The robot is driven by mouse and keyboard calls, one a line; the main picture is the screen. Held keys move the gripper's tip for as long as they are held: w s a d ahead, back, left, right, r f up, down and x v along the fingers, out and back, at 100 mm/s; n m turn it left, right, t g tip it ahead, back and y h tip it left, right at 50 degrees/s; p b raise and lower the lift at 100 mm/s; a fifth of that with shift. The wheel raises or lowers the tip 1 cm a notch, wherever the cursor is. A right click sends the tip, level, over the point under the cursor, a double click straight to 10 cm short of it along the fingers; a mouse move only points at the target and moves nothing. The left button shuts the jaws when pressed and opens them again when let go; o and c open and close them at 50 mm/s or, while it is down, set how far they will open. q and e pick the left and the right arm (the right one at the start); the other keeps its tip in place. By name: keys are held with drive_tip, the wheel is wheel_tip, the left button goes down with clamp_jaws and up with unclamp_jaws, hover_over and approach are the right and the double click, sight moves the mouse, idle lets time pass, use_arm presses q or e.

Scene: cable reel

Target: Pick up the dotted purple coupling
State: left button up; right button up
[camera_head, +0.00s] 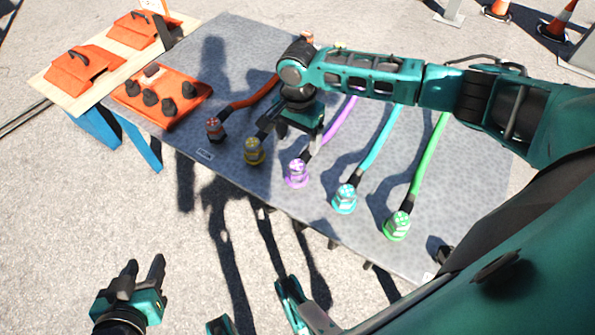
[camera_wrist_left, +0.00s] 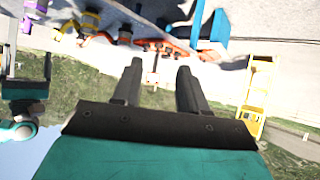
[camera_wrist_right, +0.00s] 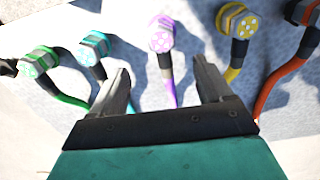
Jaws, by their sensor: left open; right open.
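The dotted purple coupling (camera_head: 296,173) lies near the front edge of the grey table, on the end of a purple cable (camera_head: 338,121). In the right wrist view the purple coupling (camera_wrist_right: 161,35) shows its dotted face, ahead of and between the fingers. My right gripper (camera_head: 300,143) is open and empty above the table, just behind the coupling; in its wrist view (camera_wrist_right: 165,85) the cable runs between the fingertips, and contact cannot be told. My left gripper (camera_head: 143,272) is open and empty, off the table at the lower left; its fingers also show in the left wrist view (camera_wrist_left: 157,72).
Yellow (camera_head: 254,151), orange (camera_head: 215,130), cyan (camera_head: 344,199) and green (camera_head: 397,226) couplings lie on the grey table (camera_head: 215,65) on both sides of the purple one. An orange plate (camera_head: 172,117) with dark sockets sits at the left, beside a wooden board (camera_head: 50,75) with orange covers.

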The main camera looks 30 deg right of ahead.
sight(298, 164)
wheel_tip(298, 164, down, 7)
drive_tip(key=b, duration=0.2)
drive_tip(key=shift+b, duration=0.3)
wheel_tip(298, 164, down, 5)
drive_tip(key=b, duration=0.3)
drive_tip(key=shift+w, duration=0.1)
drive_tip(key=shift+f, duration=0.15)
drive_tip(key=c, duration=1.1)
drive_tip(key=shift+c, duration=0.3)
